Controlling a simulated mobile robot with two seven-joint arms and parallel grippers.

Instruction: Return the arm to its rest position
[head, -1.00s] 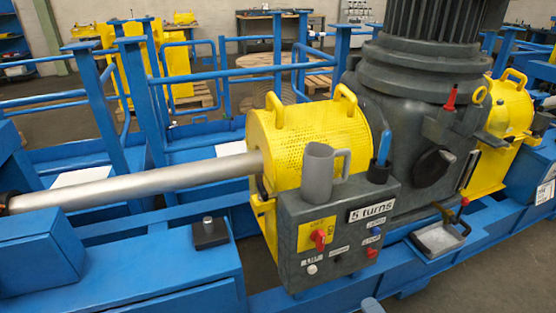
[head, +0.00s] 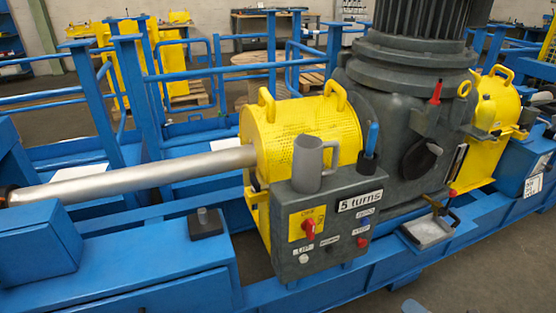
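Neither of my grippers shows in the head view. The chain drive fills the middle. A silver shaft (head: 130,177) runs from the left into a perforated yellow guard (head: 300,130). The dark grey gearbox and motor housing (head: 390,105) stand to its right. A grey control box (head: 320,220) with a red switch, buttons and a "5 turns" label sits in front. A grey jug (head: 310,165) stands upright on the box.
A blue-handled tool (head: 372,140) stands beside the jug. A small tray (head: 428,232) with a dark handle lies on the blue frame (head: 130,265) at right. A second yellow guard (head: 490,125) and blue railings surround the drive. Grey floor shows at lower right.

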